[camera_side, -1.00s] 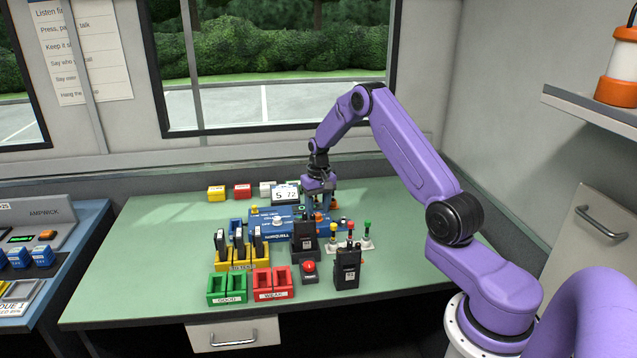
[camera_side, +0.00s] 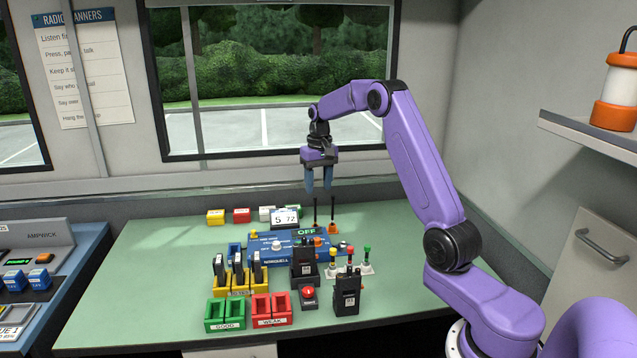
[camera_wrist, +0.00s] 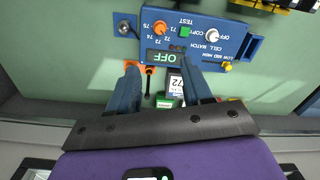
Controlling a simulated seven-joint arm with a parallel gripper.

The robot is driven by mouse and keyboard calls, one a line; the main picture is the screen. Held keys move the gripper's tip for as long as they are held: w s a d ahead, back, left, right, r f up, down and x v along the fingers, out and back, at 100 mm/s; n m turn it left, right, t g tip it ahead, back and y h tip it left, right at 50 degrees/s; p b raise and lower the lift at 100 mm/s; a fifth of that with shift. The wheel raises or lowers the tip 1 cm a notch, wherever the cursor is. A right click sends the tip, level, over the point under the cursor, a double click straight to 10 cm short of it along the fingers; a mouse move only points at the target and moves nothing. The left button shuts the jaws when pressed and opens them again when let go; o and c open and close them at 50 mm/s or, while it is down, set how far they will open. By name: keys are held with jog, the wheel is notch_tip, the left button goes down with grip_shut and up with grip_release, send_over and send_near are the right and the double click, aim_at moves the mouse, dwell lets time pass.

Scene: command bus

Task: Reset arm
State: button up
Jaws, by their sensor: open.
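My gripper (camera_side: 319,186) hangs above the back of the green table (camera_side: 150,262), fingers pointing down, open and empty. Below it in the side view stands the blue tester (camera_side: 262,245) with an OFF display. Two black probes with orange bases (camera_side: 333,228) stand upright beside the tester's back right, below the fingers and apart from them. The wrist view shows the two blue fingers (camera_wrist: 162,95) spread apart with nothing between them, over the edge of the tester (camera_wrist: 187,50). Its green OFF display and knobs show there.
A yellow rack (camera_side: 238,280) holds several dark radio batteries. Green trays (camera_side: 225,314) and red trays (camera_side: 270,309) stand at the front. The table's left side is clear.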

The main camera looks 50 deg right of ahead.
dwell(0.4)
jog(key=s+a+r+n, duration=0.1)
jog(key=a+n, duration=0.1)
jog(key=a, duration=0.5)
jog(key=s+a+r+n, duration=0.1)
jog(key=a+r+n, duration=0.1)
jog(key=a, duration=0.6)
jog(key=s+a+r+n, duration=0.1)
jog(key=s+a+n, duration=0.5)
jog(key=s+a, duration=0.8)
jog(key=s+f+n, duration=0.2)
jog(key=s+n, duration=0.6)
jog(key=s, duration=1.3)
jog(key=shift+s+a+f, duration=0.2)
jog(key=shift+s+f, duration=0.05)
jog(key=shift+f, duration=0.05)
jog(key=shift+w, duration=0.1)
